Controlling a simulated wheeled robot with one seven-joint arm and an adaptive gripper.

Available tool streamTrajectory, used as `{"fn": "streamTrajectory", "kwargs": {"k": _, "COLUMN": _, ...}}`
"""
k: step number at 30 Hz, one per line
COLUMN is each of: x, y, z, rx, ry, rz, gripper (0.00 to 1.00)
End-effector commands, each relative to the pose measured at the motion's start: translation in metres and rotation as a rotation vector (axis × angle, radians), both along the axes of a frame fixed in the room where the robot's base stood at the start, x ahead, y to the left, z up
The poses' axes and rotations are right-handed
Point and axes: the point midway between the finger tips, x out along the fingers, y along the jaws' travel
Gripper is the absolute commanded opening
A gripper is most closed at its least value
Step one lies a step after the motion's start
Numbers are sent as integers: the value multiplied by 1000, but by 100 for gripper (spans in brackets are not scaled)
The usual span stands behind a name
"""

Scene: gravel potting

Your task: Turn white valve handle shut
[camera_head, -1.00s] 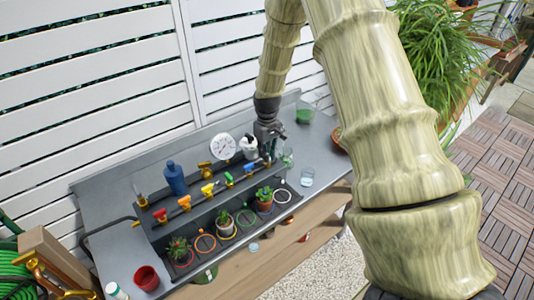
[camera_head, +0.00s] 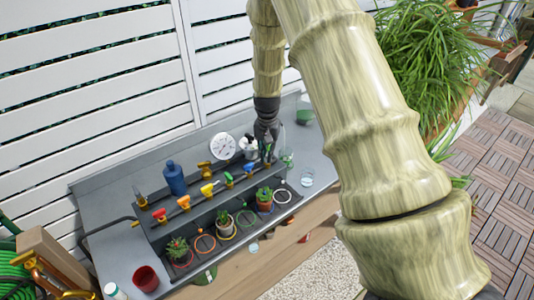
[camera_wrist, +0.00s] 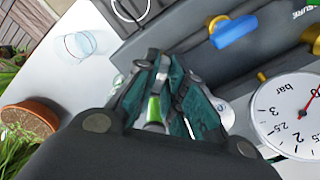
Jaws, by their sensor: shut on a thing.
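My gripper (camera_head: 268,150) reaches down to the right end of the row of coloured valves on the dark manifold (camera_head: 205,201). In the wrist view its teal fingers (camera_wrist: 154,75) are closed together around the end valve. Only a small pale piece of the white valve handle (camera_wrist: 152,54) shows at the fingertips; the rest is hidden by the fingers. The handle's exact angle cannot be told. The blue handle (camera_wrist: 234,31) is beside it, apart from the fingers; it also shows in the head view (camera_head: 248,169).
A pressure gauge (camera_wrist: 290,113) stands close to the gripper. A clear glass (camera_head: 307,178) is to the right. Potted plants, such as this one (camera_head: 264,200), stand in front of the manifold. A blue bottle (camera_head: 175,178) and a red cup (camera_head: 146,279) are further left.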

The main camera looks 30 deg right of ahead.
Motion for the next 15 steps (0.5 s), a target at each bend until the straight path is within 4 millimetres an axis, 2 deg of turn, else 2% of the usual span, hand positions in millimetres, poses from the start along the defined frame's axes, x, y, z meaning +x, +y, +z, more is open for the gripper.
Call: {"fn": "streamTrajectory", "kwargs": {"k": 15, "x": 1, "y": -1, "z": 2, "rx": -2, "ry": -3, "rz": -463, "gripper": 0}}
